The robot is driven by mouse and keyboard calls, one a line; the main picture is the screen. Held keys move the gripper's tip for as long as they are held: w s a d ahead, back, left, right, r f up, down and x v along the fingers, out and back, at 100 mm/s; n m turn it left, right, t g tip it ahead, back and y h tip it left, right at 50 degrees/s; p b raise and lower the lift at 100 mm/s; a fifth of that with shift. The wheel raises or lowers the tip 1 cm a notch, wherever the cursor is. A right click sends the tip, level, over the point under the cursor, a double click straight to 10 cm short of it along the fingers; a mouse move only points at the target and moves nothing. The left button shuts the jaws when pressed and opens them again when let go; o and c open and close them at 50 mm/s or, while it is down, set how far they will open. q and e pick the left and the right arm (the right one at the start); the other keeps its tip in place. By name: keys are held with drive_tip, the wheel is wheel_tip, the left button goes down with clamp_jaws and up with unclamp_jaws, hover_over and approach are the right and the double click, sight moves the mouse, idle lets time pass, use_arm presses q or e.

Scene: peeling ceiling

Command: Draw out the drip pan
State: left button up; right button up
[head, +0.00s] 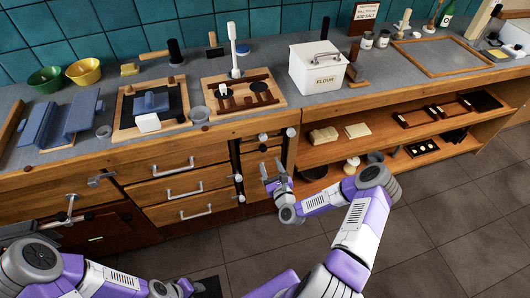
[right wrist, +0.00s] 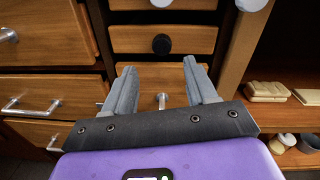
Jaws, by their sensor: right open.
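No pan shape shows openly, and I cannot tell for sure which front belongs to the drip pan. A narrow stack of wooden drawer fronts stands in the counter, straight ahead of my right gripper (head: 273,170). In the right wrist view, one front (right wrist: 190,40) has a round black knob (right wrist: 162,44). Below it is a front with a small metal knob (right wrist: 162,100), seen between the fingers. My right gripper (right wrist: 160,85) is open and empty, its fingers pointing at this stack. My left arm (head: 35,265) shows at lower left; I cannot make out its gripper.
Wide drawers with bar handles (head: 182,191) lie left of the stack. Open shelves (head: 370,135) with several items lie right. The counter above carries a flour box (head: 317,69), boards and bowls. The tiled floor (head: 450,220) is clear at right.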

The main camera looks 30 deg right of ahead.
sight(264, 150)
drive_tip(key=w, duration=0.2)
drive_tip(key=w+d, duration=0.1)
drive_tip(key=w, duration=0.2)
drive_tip(key=w+b, duration=0.1)
drive_tip(key=w, duration=0.1)
drive_tip(key=shift+w+d+r, duration=0.1)
drive_tip(key=shift+w+d, duration=0.1)
drive_tip(key=shift+d, duration=0.2)
drive_tip(key=shift+c, duration=0.3)
clamp_jaws()
